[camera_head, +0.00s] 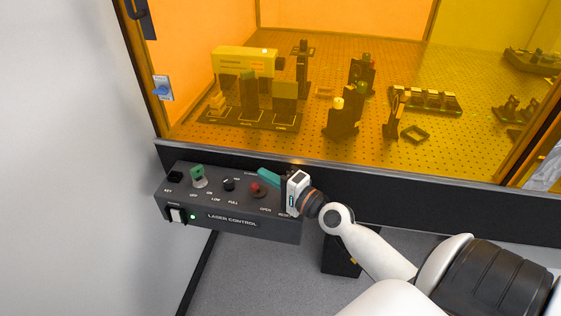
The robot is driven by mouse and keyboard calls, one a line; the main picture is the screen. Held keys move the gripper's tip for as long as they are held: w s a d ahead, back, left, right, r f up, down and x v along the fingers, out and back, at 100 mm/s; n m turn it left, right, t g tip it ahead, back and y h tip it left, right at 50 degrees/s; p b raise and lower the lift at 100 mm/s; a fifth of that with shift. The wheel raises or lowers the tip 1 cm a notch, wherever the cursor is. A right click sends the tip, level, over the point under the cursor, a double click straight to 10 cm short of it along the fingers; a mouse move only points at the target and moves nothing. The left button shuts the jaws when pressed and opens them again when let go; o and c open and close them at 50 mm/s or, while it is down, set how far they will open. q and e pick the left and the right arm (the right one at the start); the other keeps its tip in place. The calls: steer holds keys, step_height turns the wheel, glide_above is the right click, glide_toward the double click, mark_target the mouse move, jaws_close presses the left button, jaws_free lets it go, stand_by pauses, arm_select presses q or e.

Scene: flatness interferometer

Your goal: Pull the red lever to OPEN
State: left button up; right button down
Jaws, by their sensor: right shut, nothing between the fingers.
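The red lever (257,187) is a small red-topped control on the laser control box (232,222), toward its right side, with an OPEN label just in front of it. My right gripper (264,175) reaches in from the right over the box. Its teal fingers are shut with nothing between them, just above and behind the red lever. I cannot tell whether they touch it. The gripper body covers the right end of the box, including part of the labels there. My left gripper is not in view.
The box also carries a green key-like control (198,177), a black knob (229,184) and a white rocker switch (177,215) beside a lit green light. Behind it stands an orange-glazed enclosure with optics on a perforated table (300,150). A pale wall (70,160) is at left.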

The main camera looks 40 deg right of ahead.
steer(key=b+v, duration=0.2)
steer(key=v, duration=0.1)
steer(key=b+v, duration=0.1)
steer(key=v, duration=0.2)
steer(key=b+v, duration=0.2)
steer(key=v, duration=0.2)
steer(key=shift+f+b, duration=0.3)
steer(key=shift+s+d+r+b, duration=0.1)
steer(key=shift+s+r+b, duration=0.15)
steer(key=shift+s, duration=0.2)
steer(key=shift+s+d+r+b, duration=0.1)
steer(key=shift+s+b, duration=0.15)
steer(key=shift+s, duration=0.15)
